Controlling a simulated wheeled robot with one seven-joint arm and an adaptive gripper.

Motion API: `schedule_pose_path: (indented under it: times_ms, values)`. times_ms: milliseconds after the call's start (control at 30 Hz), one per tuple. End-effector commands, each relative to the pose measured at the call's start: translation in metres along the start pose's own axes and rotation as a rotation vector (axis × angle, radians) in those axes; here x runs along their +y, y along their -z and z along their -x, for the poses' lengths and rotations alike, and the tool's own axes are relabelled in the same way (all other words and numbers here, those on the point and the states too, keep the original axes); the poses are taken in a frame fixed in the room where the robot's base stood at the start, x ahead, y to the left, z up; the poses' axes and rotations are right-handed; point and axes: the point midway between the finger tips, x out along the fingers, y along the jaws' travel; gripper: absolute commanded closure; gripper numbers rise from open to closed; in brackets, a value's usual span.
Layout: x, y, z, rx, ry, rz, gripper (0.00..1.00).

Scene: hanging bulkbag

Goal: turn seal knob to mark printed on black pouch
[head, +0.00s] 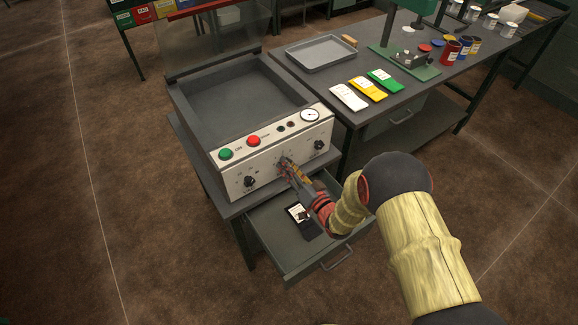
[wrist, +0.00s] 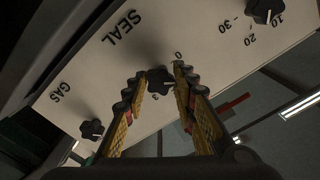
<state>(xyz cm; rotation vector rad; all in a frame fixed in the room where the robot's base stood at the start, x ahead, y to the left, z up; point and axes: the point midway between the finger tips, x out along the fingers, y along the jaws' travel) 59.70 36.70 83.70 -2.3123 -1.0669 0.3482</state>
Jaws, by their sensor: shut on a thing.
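The seal knob (wrist: 160,80) is a small black lobed knob on the pale front panel (wrist: 130,50), between the printed word SEAL and my fingers. My gripper (wrist: 155,82) is shut on it, with a fingertip at each side. Digits 0 and 3 show close to the knob; other marks around it are hidden by the fingers. Its pointer is hard to make out. In the head view my gripper (head: 285,163) covers the middle of the panel and hides the knob. The black pouch (head: 304,223) lies in the open drawer, with a white label; its printed mark is too small to read.
Black knobs sit left (head: 249,181) and right (head: 319,145) on the panel, below green (head: 226,154) and red (head: 253,141) buttons and a gauge (head: 310,115). The open drawer (head: 285,258) juts out below my arm. A table with pouches and a tray (head: 321,57) stands at right.

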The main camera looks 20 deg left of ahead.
Motion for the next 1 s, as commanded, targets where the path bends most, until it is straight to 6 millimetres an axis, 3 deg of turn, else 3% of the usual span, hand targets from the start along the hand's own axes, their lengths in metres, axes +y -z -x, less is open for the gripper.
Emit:
schedule_pose_path:
  times_ms: [1000]
  values:
    - [-0.0003, 0.0013, 0.0001, 0.001, -0.002, -0.965, 0.98]
